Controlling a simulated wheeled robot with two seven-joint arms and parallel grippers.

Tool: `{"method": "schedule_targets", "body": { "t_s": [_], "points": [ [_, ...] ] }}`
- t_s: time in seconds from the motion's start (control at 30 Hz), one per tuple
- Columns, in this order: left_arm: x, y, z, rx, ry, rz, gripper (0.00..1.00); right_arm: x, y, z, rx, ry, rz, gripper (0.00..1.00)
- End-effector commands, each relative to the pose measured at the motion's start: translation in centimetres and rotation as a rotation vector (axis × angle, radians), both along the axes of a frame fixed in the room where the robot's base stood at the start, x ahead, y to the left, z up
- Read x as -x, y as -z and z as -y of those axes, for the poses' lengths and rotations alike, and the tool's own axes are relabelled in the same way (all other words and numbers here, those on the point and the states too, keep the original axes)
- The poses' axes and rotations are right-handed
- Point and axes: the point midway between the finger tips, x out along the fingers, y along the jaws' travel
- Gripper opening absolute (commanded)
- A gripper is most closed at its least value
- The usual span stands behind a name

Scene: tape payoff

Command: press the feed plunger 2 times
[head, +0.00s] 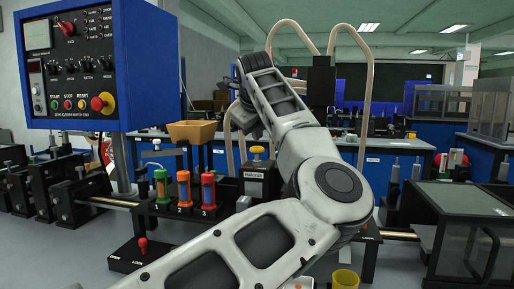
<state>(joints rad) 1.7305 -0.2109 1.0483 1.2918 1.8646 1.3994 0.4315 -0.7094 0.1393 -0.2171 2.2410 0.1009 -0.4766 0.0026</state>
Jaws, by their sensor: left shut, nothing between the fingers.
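A yellow-topped knob (257,151) stands on a black block with a white label (256,175) in the middle of the bench; it looks like a plunger, but I cannot read the label for sure. My left arm crosses the centre of the head view and bends up and back. Its dark gripper end (246,117) hangs above and slightly left of the yellow knob, apparently apart from it. The fingers are small and partly hidden by my arm, but they are shut and empty. My right gripper is not in view.
A blue control box (75,65) with buttons stands at left. Green, orange and red cylinders (184,190) stand left of the knob. A red-knobbed black base (142,246) is in front. Pale hoses arch behind my arm. A glass-sided black case (465,235) is at right, a yellow cup (345,279) below.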

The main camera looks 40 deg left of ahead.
Motion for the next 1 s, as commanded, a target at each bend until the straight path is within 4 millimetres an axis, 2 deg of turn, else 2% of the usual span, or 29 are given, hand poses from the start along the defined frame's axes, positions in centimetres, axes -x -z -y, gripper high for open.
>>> {"method": "schedule_targets", "body": {
  "t_s": [0.37,1.0],
  "points": [
    [0.0,0.9,0.0,0.0,0.0,0.0,0.0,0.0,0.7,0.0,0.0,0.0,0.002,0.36],
    [0.0,1.2,0.0,0.0,0.0,0.0,0.0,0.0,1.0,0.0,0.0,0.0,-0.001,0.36]
  ]
}}
